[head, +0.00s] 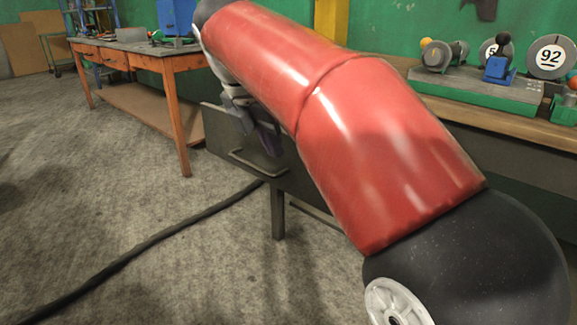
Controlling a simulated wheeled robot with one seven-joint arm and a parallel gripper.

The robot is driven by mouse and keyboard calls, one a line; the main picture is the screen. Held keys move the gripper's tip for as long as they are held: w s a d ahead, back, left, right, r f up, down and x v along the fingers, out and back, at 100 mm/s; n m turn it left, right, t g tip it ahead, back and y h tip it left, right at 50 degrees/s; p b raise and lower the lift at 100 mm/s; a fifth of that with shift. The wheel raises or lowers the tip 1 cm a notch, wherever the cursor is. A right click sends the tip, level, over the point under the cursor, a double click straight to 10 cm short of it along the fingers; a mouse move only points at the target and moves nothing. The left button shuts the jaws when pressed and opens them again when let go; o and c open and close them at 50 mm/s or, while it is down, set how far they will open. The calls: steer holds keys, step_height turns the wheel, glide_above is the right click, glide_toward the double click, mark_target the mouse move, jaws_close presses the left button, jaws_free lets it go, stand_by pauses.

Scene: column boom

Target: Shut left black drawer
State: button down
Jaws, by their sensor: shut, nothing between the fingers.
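The left black drawer (222,137) shows as a dark front with a pale bar handle, below the bench and behind my red arm. It appears to stand out from the bench, with its upper edge visible at the left. My gripper (262,140) is shut and empty, its dark fingers pointing down at the drawer's upper part, above the handle. Whether the fingers touch the drawer I cannot tell. My arm hides the drawer's right part and much of its inside.
A wooden bench (500,130) at the right bears a green-based fixture (480,88) with dials. An orange-legged table (182,120) stands at the back left. A black cable (150,252) crosses the grey floor. The floor at left is otherwise clear.

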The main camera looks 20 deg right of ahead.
mark_target(301, 171)
steer(key=b+x, duration=0.1)
steer(key=x, duration=0.2)
steer(key=d+b+x, duration=0.1)
steer(key=x, duration=0.3)
steer(key=w+d+r+b+x, duration=0.1)
steer(key=x, duration=0.3)
steer(key=shift+w+d, duration=0.35)
steer(key=shift+d, duration=0.2)
steer(key=shift+r, duration=0.1)
